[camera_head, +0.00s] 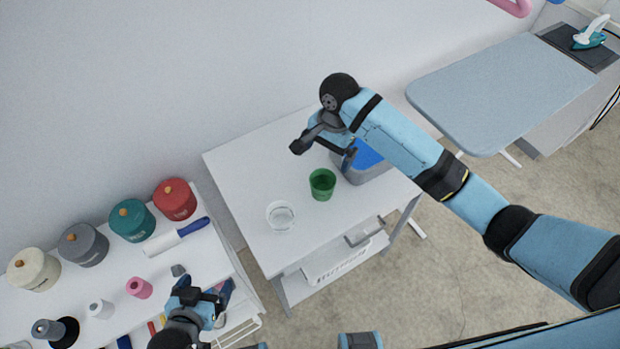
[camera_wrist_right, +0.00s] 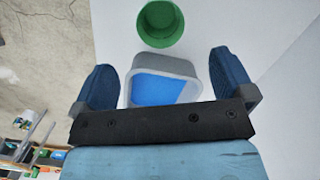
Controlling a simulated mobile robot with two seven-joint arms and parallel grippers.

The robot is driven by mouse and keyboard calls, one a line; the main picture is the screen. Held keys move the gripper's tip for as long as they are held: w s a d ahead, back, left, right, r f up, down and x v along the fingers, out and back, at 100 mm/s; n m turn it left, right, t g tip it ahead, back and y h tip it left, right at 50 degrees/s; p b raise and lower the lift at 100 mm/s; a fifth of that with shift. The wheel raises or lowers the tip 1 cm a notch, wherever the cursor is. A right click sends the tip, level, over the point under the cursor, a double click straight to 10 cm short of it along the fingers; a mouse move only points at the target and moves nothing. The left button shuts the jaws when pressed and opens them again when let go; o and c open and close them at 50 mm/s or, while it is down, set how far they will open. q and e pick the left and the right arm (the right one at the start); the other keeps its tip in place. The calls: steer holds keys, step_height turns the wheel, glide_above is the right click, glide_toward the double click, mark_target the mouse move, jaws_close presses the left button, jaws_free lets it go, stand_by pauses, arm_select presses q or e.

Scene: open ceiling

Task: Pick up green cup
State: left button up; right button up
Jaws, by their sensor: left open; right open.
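The green cup (camera_head: 322,184) stands upright on the white table, between a clear glass and a grey container. It also shows at the top of the right wrist view (camera_wrist_right: 160,24), beyond my fingertips. My right gripper (camera_head: 322,149) is open and empty, above the table behind the cup and apart from it. In the right wrist view its two dark blue fingers (camera_wrist_right: 160,72) are spread wide, with the cup ahead of the gap. My left gripper (camera_head: 205,294) is open at the lower left, near the shelf edge and far from the cup.
A clear glass (camera_head: 281,216) stands left of the cup. A grey container (camera_head: 357,176) with a blue inside is right of it, partly under my right arm. The white table (camera_head: 240,180) is bare at its left. Several lidded canisters and a roller (camera_head: 176,236) occupy the left shelf.

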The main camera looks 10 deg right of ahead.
glide_above(322, 185)
steer(key=s, duration=0.2)
step_height(322, 185, down, 8)
steer(key=shift+s+a+r, duration=0.1)
steer(key=shift+a+r, duration=0.05)
steer(key=shift+r, duration=0.1)
steer(key=shift+a+f, duration=0.1)
steer(key=shift+f, duration=2.7)
steer(key=shift+s, duration=0.1)
steer(key=c, duration=1)
